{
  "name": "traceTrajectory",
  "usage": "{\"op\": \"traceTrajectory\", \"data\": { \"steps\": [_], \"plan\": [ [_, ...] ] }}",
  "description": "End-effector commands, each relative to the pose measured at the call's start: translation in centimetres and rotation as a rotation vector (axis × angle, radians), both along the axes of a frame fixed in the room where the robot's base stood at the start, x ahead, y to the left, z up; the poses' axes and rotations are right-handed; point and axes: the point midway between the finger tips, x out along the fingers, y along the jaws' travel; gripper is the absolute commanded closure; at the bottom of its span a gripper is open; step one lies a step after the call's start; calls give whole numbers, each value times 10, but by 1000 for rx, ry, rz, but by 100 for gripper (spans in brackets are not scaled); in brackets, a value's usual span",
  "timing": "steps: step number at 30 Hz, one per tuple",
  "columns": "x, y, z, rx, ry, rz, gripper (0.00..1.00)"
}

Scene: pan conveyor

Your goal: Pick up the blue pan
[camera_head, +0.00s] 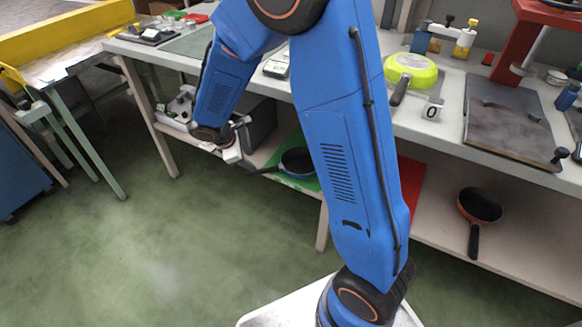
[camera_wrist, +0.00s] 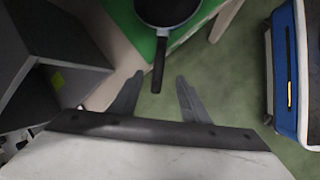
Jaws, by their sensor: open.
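The blue pan (camera_head: 297,163) lies on a green mat (camera_head: 309,184) on the lower shelf, its black handle pointing left toward my gripper (camera_head: 240,151). In the wrist view the dark inside of the pan (camera_wrist: 168,9) is cut off by the top edge. Its handle (camera_wrist: 159,62) points down the picture, its end appearing between the two fingertips of my gripper (camera_wrist: 159,79). My gripper is open and empty, with gaps on both sides of the handle. I cannot tell how far the fingers are above the handle.
A grey box (camera_head: 260,122) stands on the shelf left of the pan, also close at left in the wrist view (camera_wrist: 50,35). A table leg (camera_head: 322,228) stands below the mat. An orange pan (camera_head: 480,205) lies farther right, and a lime-green pan (camera_head: 411,69) on the table.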

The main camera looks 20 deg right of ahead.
Motion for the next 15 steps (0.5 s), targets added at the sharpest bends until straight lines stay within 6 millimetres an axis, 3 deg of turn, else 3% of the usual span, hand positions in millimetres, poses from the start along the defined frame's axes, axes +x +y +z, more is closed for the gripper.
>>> {"op": "traceTrajectory", "data": {
  "steps": [6, 15],
  "plan": [
    [6, -17, -34, -1, 3, -1, 58],
    [11, -26, -52, 0, 2, -2, 58]
  ]
}}
